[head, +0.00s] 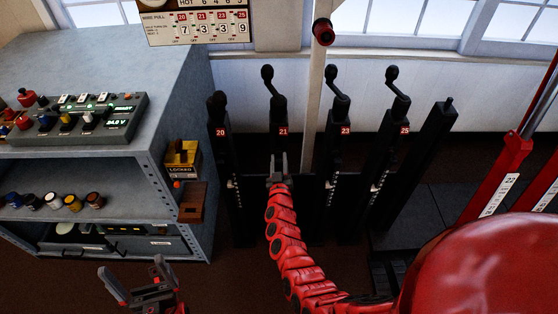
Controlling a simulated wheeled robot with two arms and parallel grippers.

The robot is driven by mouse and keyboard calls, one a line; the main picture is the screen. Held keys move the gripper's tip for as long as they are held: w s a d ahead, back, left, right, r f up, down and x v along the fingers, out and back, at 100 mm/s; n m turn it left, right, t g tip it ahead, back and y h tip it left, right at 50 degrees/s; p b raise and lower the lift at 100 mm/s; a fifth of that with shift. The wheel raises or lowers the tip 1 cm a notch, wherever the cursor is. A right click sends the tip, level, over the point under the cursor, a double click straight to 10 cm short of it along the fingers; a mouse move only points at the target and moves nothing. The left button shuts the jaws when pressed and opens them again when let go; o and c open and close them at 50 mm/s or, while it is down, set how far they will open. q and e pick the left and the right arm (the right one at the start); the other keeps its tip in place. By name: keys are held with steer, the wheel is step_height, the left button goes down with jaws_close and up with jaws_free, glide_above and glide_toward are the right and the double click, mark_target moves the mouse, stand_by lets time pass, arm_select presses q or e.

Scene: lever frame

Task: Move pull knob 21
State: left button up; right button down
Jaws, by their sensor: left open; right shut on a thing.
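The black post labelled 21 (281,113) stands second from the left in a row of numbered posts, with a cranked handle (267,72) on top. My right gripper (279,160) reaches up from below to the front of post 21, under its red label. It is shut on a small part there, taken to be pull knob 21; the fingers hide it. My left gripper (136,278) is open and empty at the lower left, in front of the grey cabinet and well away from the posts.
Posts 20 (220,133), 23 (345,131) and 25 (404,131) stand close beside post 21. A pale pole with a red knob (323,32) rises behind. A grey cabinet (130,92) holds a control box (85,122). Red levers (500,170) stand at the right.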

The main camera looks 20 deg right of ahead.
stand_by(0.7)
steer(key=p+v, duration=0.1)
steer(key=v, duration=0.1)
steer(key=shift+s+a+r+p, duration=0.1)
steer(key=shift+s+p, duration=0.15)
steer(key=shift+p, duration=0.15)
steer(key=c, duration=0.5)
jaws_free()
steer(key=shift+s, duration=0.1)
steer(key=shift+c, duration=0.2)
steer(key=b+v, duration=0.3)
steer(key=v, duration=1.4)
steer(key=shift+s, duration=0.15)
